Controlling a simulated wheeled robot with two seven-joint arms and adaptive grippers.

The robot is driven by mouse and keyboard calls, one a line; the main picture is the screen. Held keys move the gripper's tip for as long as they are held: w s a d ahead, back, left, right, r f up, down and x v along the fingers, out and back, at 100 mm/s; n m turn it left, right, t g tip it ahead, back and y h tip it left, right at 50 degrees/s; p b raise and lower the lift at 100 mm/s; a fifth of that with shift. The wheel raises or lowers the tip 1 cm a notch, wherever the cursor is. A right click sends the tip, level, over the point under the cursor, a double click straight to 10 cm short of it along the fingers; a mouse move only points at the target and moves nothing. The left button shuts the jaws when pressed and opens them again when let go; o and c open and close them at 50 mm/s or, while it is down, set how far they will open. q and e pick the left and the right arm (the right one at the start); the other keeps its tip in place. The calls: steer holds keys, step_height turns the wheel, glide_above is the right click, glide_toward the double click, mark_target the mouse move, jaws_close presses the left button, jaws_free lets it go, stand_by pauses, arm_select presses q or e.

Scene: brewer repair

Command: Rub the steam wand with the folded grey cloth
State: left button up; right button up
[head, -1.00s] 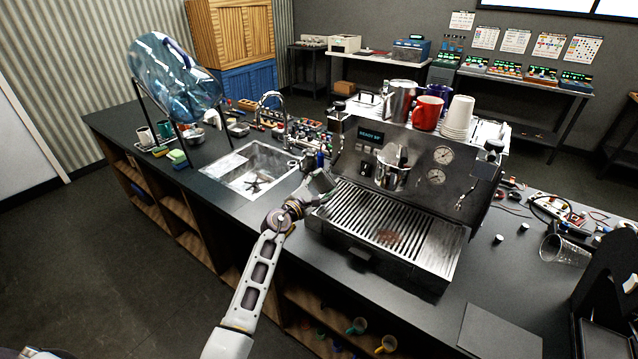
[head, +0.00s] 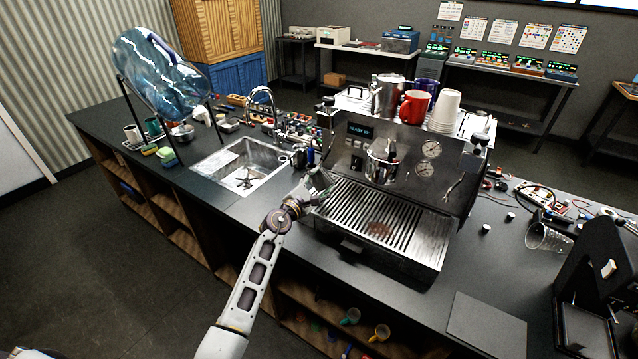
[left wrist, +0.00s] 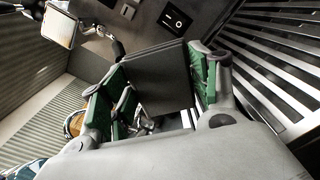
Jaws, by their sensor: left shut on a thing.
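My left gripper (head: 314,184) is at the front left corner of the espresso machine (head: 400,160), beside the drip tray. In the left wrist view its green-padded fingers (left wrist: 155,95) are shut on the folded grey cloth (left wrist: 150,72), a flat dark square sticking out beyond the pads. A thin metal tube with a dark grip (left wrist: 118,47), which looks like the steam wand, is just left of the cloth. I cannot tell whether they touch. Another thin metal piece (head: 454,187) hangs at the machine's right front. My right gripper is not in view.
The slotted drip tray (head: 385,222) lies right of my gripper. A sink (head: 240,168) is on the left. A steel pitcher, a red mug (head: 414,107) and stacked cups stand on the machine. A flat dark pad (head: 486,322) and a black stand (head: 600,265) are at right.

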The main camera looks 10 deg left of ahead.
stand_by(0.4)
arm_select(q)
steer(key=shift+w+a+b, duration=0.25)
steer(key=shift+w+a, duration=0.05)
steer(key=shift+a, duration=0.3)
steer(key=shift+w+a+b, duration=0.2)
steer(key=shift+w+a, duration=0.05)
steer(key=shift+a, duration=0.4)
steer(key=shift+w+a+b, duration=0.25)
steer(key=shift+w+a, duration=0.05)
steer(key=shift+a, duration=0.3)
steer(key=shift+s, duration=0.15)
steer(key=shift+p+v, duration=0.5)
steer(key=shift+v, duration=2.45)
steer(key=shift+s+p, duration=0.1)
steer(key=shift+p, duration=0.2)
steer(key=v, duration=0.2)
steer(key=shift+s+a+r, duration=0.1)
steer(key=shift+s+a, duration=0.1)
steer(key=shift+s, duration=0.15)
